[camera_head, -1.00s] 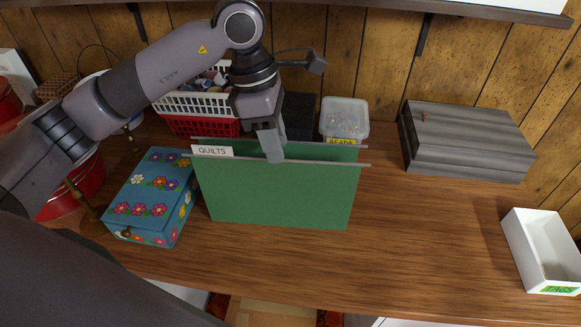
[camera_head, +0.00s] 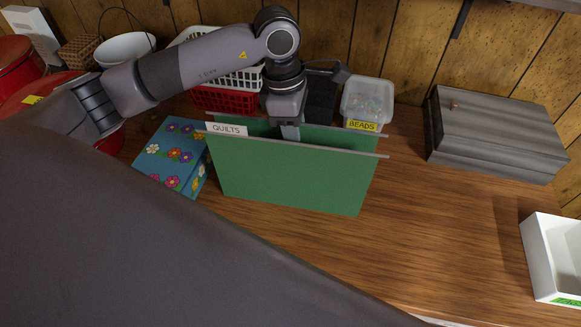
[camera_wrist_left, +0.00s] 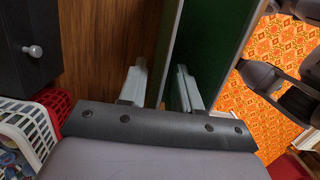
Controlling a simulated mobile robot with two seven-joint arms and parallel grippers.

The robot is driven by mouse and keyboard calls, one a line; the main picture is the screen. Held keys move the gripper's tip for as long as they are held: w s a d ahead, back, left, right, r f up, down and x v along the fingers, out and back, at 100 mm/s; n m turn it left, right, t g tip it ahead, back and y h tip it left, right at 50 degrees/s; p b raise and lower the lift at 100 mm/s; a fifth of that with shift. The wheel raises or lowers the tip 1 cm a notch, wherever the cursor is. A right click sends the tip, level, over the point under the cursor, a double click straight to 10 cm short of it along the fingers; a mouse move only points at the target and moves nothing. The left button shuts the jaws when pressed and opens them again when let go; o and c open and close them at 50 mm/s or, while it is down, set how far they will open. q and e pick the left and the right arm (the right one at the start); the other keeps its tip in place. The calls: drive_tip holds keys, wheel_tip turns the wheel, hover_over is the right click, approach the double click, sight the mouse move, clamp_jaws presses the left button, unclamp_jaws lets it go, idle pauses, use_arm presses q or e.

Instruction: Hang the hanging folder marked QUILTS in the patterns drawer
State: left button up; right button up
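The green hanging folder (camera_head: 290,178) stands upright on the wooden worktop, its two metal rails on top. A white tab reading QUILTS (camera_head: 226,130) is at its top left. My left gripper (camera_head: 290,132) reaches down at the middle of the folder, with a finger between the two rails. In the left wrist view its fingers (camera_wrist_left: 160,88) stand apart on either side of one folder panel, with gaps showing, so it looks open. The other green panel (camera_wrist_left: 215,45) is to the right. The patterns drawer and my right gripper are not in view.
A flowered blue box (camera_head: 172,157) stands left of the folder. Behind are a red-and-white basket (camera_head: 225,98) and a BEADS tub (camera_head: 367,102). A grey box (camera_head: 494,134) and white tray (camera_head: 545,265) are right. The worktop right of the folder is clear.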

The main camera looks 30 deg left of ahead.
use_arm(q)
clamp_jaws()
